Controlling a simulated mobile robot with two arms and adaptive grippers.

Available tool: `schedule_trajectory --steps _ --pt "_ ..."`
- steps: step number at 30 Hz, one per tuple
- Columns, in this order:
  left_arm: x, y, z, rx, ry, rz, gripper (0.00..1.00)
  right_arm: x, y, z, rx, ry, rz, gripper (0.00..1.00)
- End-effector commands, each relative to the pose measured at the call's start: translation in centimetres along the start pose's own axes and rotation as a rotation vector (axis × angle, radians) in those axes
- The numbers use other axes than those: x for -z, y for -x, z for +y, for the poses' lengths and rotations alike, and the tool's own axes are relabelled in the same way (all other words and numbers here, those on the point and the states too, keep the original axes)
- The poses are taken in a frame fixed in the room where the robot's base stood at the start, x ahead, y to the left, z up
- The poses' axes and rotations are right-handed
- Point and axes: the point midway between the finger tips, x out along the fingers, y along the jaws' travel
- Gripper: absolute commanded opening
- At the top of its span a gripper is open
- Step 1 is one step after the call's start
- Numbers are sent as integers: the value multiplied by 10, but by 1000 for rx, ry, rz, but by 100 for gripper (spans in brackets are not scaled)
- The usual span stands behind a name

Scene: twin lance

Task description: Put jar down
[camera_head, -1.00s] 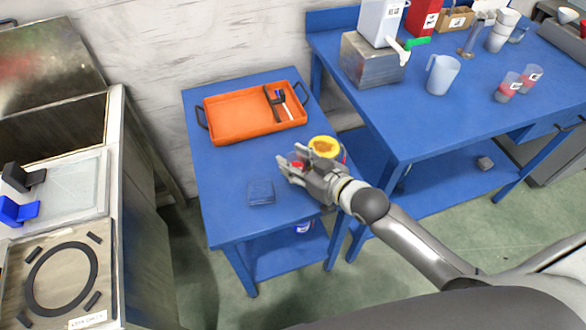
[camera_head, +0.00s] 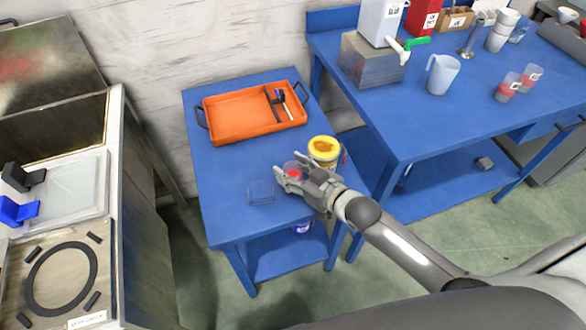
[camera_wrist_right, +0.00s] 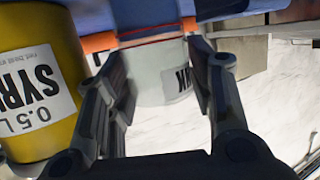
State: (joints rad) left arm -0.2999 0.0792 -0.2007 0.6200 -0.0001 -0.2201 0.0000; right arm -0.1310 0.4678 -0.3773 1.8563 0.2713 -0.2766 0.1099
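The jar (camera_wrist_right: 165,85) is a pale, see-through cup with a white label, upside down in the right wrist view and filling the gap between my right fingers. In the head view the jar (camera_head: 292,168) shows as a small patch of red among the fingers, over the right half of the small blue table (camera_head: 228,165). My right gripper (camera_head: 289,179) is shut on it from the sides. The fingers hide most of the jar, and I cannot tell whether its base touches the table. My left gripper is out of view.
A yellow syrup tub (camera_head: 323,152) stands close beside the gripper; it also shows in the wrist view (camera_wrist_right: 40,75). A clear, square-looking container (camera_head: 261,192) is left of the gripper. An orange tray (camera_head: 240,118) lies behind. The table's front left is free.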

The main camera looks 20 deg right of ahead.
Motion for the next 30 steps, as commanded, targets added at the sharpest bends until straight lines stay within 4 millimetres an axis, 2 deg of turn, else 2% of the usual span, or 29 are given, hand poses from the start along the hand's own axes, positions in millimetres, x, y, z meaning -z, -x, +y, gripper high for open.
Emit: schedule_trajectory --steps 8,24,30 --pt "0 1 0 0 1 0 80 2 7 0 0 0 -2 49" --pt "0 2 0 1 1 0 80 2 95 0 1 1 -3 49" --pt "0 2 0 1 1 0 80 2 114 0 -1 -1 -2 49"
